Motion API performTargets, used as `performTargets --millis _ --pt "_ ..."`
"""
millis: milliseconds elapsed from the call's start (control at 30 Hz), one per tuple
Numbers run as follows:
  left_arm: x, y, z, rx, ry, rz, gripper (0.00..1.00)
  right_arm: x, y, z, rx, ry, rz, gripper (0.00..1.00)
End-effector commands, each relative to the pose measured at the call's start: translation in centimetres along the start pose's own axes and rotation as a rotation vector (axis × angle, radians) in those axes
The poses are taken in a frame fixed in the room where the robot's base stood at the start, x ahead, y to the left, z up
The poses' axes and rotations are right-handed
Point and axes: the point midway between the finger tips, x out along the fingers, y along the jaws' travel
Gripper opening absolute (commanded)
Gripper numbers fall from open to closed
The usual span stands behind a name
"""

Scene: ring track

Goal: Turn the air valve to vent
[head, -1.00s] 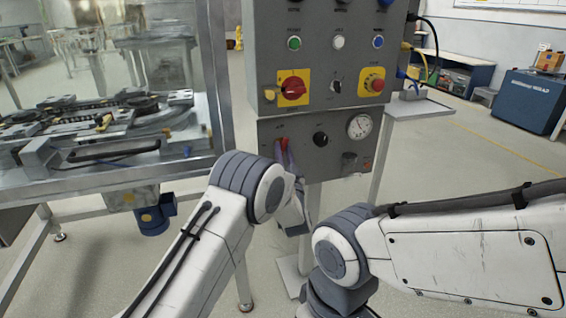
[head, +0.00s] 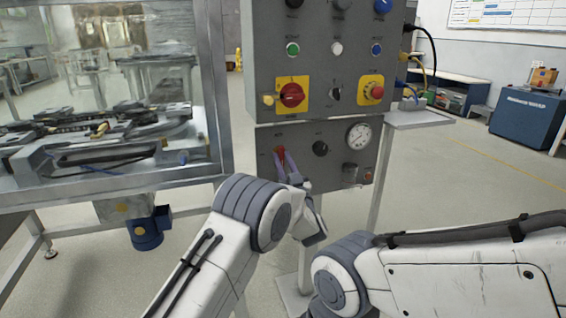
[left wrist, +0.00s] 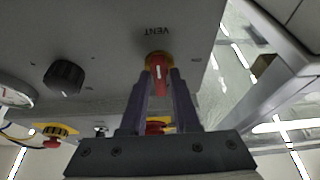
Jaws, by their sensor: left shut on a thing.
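The air valve is a small red handle (head: 281,151) at the upper left of the lower grey panel (head: 336,178). In the left wrist view the red handle (left wrist: 158,73) has a white line and a yellow base behind it. The word VENT (left wrist: 153,30) is printed on the panel beside it and reads upside down there. My left gripper (head: 284,157) is shut on the handle, one purple-grey finger on each side, as the left wrist view also shows (left wrist: 160,80). The fingers partly cover the handle. My right arm shows at the lower right, but its gripper is out of view.
A black knob (head: 320,149) and a gauge (head: 359,135) are right of the valve. Above are a red rotary switch on yellow (head: 292,95) and a red mushroom button (head: 376,92). A glass-walled machine (head: 120,100) stands at left. A small side shelf (head: 420,119) juts out at right.

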Motion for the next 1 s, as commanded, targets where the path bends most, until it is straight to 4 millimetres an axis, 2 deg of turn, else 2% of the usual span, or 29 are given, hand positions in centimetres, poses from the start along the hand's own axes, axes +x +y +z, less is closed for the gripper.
performTargets --millis 200,233,267,300,667,767,1000 --pt "-0.1 0.1 0.1 0.001 -0.003 0.002 0.0 0.0 0.0 0.0 0.0 0.0 0.0 0.5" --pt "-0.1 0.1 0.1 0.001 -0.003 0.002 0.34 0.0 0.0 0.0 0.0 0.0 0.0 0.5" --pt "-0.1 0.1 0.1 0.001 -0.003 0.002 0.45 0.0 0.0 0.0 0.0 0.0 0.0 0.5" --pt "-0.1 0.1 0.1 0.001 -0.003 0.002 0.49 0.0 0.0 0.0 0.0 0.0 0.0 0.5" --pt "-0.5 0.1 0.0 0.002 -0.002 0.002 0.49 -0.1 0.0 0.0 0.0 0.0 0.0 0.5" --pt "-1.7 0.1 0.0 0.002 -0.004 0.003 0.49 -0.4 0.0 0.0 0.0 0.0 0.0 0.5" --pt "-6.5 0.2 0.0 0.003 -0.004 0.006 0.49 -1.1 -0.1 -0.1 0.0 0.0 0.0 0.5"
